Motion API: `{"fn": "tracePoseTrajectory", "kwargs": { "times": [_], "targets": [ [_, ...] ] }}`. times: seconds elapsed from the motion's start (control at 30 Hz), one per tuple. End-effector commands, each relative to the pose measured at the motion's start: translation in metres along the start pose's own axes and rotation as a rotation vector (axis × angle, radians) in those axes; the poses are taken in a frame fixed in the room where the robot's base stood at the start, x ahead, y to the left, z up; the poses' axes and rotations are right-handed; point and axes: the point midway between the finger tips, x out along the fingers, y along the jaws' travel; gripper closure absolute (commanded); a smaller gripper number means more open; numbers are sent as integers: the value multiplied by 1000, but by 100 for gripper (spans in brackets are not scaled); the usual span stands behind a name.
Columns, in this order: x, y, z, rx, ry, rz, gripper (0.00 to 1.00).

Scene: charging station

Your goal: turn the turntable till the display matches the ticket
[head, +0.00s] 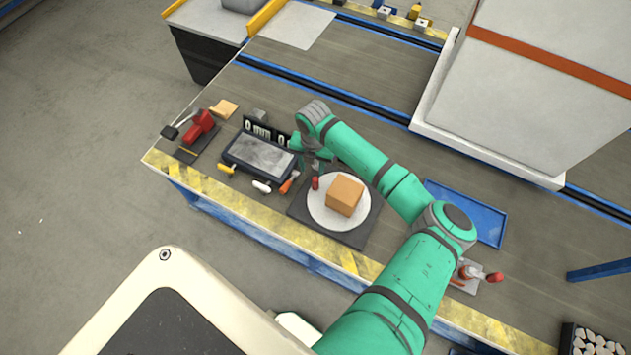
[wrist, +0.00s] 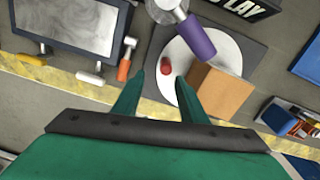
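The turntable is a white disc (head: 325,216) on a dark square base, and it also shows in the wrist view (wrist: 169,48). A brown box (head: 345,194) sits on the disc, right of a small upright red peg (head: 315,183) near the rim. In the wrist view the red peg (wrist: 166,67) shows between the fingertips of my gripper (wrist: 160,75), which is open and apart from it. A purple cylinder (wrist: 196,36) partly covers the disc there. A black sign (wrist: 243,8) ends in "LAY". I cannot make out a ticket.
A dark-framed grey panel (head: 262,155) lies left of the turntable, with white and orange-handled (head: 289,182) tools before it. Black "0 mm" plates (head: 257,129) stand behind. A blue tray (head: 470,210) lies to the right. A large white housing (head: 540,80) stands at the back right.

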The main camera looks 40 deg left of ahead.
Motion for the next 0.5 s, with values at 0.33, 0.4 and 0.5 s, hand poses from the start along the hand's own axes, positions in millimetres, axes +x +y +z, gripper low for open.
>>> {"fn": "tracePoseTrajectory", "kwargs": {
  "times": [0.33,0.4,0.5],
  "targets": [
    [27,-12,1,-13,9,-29,62],
    [40,-12,0,-13,9,-30,62],
    [58,-13,1,-13,8,-29,62]
  ]
}}
